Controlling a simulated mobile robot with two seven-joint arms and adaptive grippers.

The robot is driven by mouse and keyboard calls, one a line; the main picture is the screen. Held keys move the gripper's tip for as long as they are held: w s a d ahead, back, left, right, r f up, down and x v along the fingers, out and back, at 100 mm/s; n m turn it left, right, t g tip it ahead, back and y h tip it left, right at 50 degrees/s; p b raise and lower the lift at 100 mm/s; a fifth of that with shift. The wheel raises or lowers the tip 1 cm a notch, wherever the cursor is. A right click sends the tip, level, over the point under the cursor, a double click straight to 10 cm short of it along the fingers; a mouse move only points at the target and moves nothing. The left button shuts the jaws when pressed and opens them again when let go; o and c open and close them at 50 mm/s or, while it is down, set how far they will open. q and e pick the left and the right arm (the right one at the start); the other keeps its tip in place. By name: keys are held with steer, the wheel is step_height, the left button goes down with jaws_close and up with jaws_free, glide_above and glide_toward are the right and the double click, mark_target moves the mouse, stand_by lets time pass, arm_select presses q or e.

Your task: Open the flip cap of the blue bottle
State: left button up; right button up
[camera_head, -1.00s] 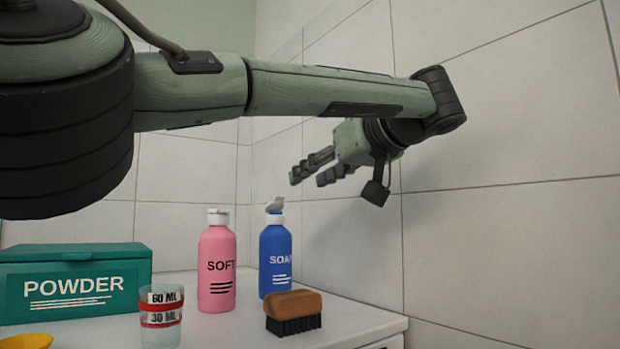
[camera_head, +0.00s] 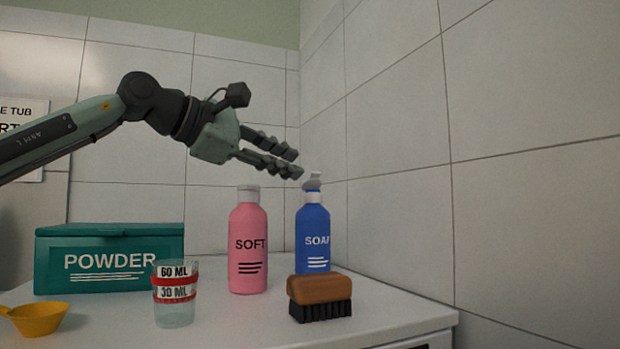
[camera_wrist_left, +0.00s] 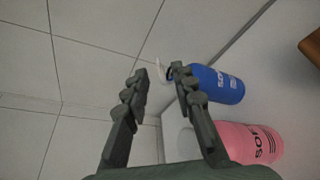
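The blue SOAP bottle (camera_head: 313,240) stands upright at the back right of the white top, near the tiled wall. Its pale flip cap (camera_head: 312,181) stands raised and tilted above the white collar; it also shows as a pale lid standing out from the bottle in the left wrist view (camera_wrist_left: 160,72). My left gripper (camera_head: 297,164) reaches in from the left, with its fingertips just above and left of the cap. In the left wrist view its two fingers (camera_wrist_left: 159,76) are apart, with nothing gripped between them. My right gripper is out of view.
The pink SOFT bottle (camera_head: 248,245) stands left of the blue one, below my fingers. A brown brush (camera_head: 320,290) lies in front. A measuring cup (camera_head: 175,310), green POWDER box (camera_head: 110,275) and yellow scoop (camera_head: 38,319) are left. The wall is close on the right.

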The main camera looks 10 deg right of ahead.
mark_target(316, 172)
arm_select(q)
steer(key=p+x, duration=0.2)
steer(key=x, duration=0.5)
steer(key=shift+w+d, duration=0.25)
steer(key=shift+w, duration=0.15)
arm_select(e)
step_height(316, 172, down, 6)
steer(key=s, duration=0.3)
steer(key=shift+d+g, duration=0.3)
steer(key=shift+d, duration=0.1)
arm_select(q)
steer(key=shift+c, duration=0.3)
jaws_close()
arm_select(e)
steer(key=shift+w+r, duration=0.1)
